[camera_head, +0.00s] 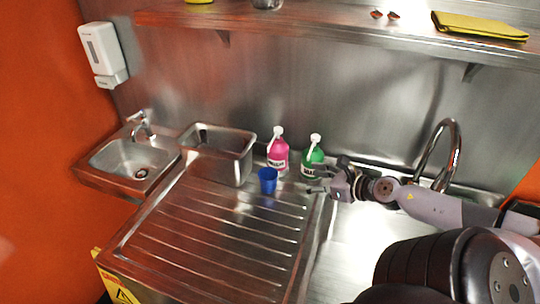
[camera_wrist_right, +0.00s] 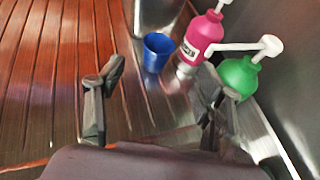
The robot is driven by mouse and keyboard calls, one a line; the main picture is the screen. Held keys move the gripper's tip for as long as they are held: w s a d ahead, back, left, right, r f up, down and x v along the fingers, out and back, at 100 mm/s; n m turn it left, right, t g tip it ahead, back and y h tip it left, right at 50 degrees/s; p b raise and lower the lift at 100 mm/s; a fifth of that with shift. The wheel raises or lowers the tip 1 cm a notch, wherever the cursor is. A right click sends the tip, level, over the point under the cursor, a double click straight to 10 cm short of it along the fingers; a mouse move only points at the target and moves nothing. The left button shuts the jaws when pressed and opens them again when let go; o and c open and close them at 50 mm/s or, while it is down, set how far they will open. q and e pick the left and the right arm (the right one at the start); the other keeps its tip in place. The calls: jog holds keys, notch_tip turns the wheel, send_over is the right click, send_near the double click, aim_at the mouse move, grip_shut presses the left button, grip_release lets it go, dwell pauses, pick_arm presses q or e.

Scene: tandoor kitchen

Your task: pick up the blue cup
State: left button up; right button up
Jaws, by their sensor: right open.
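The blue cup (camera_head: 267,180) stands upright on the ribbed steel drainboard, in front of the pink bottle. In the right wrist view the blue cup (camera_wrist_right: 157,52) is beyond the fingertips, between the two fingers' directions. My right gripper (camera_head: 316,179) is open and empty, to the right of the cup and apart from it. Its two spread fingers also show in the right wrist view (camera_wrist_right: 160,95). My left gripper is not in view.
A pink pump bottle (camera_head: 278,154) and a green pump bottle (camera_head: 312,160) stand close behind the cup. A steel container (camera_head: 236,160) is at its left. The drainboard (camera_head: 200,235) in front is clear. A shelf (camera_head: 330,30) runs above.

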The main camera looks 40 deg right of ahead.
jog(key=f+b, duration=0.2)
jog(key=f, duration=0.1)
jog(key=f+b, duration=0.3)
jog(key=shift+w+d+f+b, duration=0.15)
jog(key=shift+d+b, duration=0.05)
jog(key=shift+b, duration=0.15)
jog(key=shift+f, duration=0.25)
jog(key=b, duration=0.2)
send_near(275, 183)
jog(key=w+f, duration=0.2)
jog(key=shift+w, duration=0.35)
jog(key=b+x, duration=0.2)
jog(key=x, duration=0.2)
jog(key=shift+a, duration=0.1)
jog(key=shift+w+f+b, duration=0.25)
jog(key=shift+w+b, duration=0.3)
jog(key=b+x, duration=0.1)
jog(key=b, duration=0.1)
jog(key=shift+w+f+b, duration=0.1)
jog(key=shift+w+b, duration=0.15)
jog(key=shift+b, duration=0.05)
jog(key=shift+w, duration=0.2)
jog(key=shift+w+a, duration=0.1)
jog(key=shift+w, duration=0.4)
